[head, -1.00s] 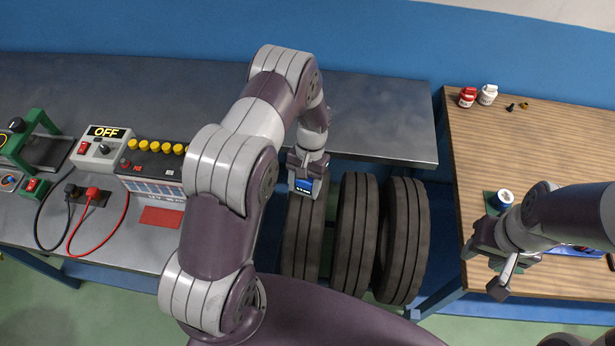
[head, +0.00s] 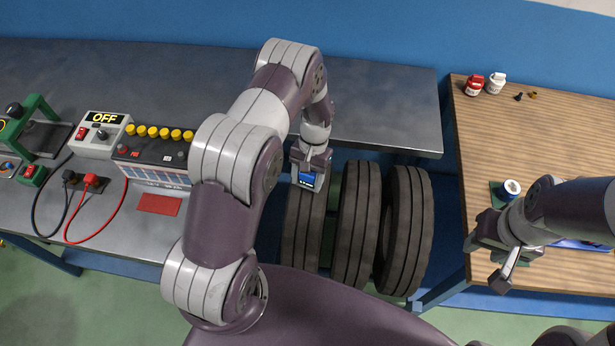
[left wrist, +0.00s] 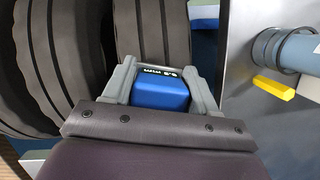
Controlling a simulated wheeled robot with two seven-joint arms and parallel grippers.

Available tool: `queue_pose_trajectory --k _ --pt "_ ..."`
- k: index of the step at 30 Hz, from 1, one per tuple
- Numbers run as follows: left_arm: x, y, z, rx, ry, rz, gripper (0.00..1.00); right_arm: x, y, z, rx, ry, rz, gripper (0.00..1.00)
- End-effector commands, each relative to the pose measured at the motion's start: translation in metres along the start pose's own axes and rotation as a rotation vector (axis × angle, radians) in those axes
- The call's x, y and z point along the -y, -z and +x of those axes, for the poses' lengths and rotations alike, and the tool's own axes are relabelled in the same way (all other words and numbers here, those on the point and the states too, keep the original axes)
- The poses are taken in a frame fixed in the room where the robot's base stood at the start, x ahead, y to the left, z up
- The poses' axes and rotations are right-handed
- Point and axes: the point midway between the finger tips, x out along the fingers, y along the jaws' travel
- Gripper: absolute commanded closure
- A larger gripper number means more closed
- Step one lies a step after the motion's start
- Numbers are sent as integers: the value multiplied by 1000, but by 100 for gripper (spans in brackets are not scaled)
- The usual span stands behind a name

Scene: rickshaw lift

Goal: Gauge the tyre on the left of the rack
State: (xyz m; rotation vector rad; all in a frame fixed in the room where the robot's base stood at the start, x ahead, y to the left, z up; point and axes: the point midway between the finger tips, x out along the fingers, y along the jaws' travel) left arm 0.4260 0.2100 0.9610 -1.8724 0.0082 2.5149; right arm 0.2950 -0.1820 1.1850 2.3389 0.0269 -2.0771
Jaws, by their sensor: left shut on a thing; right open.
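Three dark tyres stand side by side. The left tyre (head: 303,230) is below my left gripper (head: 308,176), with the middle tyre (head: 352,225) and right tyre (head: 406,230) beside it. My left gripper is shut on a blue gauge (left wrist: 160,92) with a small lit display. The gauge is at the top of the left tyre's tread, which also shows in the left wrist view (left wrist: 152,28). Display digits and "mm" appear upside down there, too small to read surely. Whether the gauge touches the tread is hidden. My right gripper (head: 498,262) is open above the wooden table's front-left part.
A metal bench (head: 385,110) lies behind the tyres; a control box reading OFF (head: 102,133) and a battery with yellow caps (head: 155,152) stand on its left.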

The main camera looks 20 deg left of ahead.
Motion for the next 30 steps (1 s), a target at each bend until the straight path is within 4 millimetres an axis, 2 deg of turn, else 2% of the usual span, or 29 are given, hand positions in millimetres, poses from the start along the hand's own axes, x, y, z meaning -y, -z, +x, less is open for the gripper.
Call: queue_pose_trajectory --k 30 --pt "0 3 11 0 0 0 67 0 -1 9 0 0 0 57"
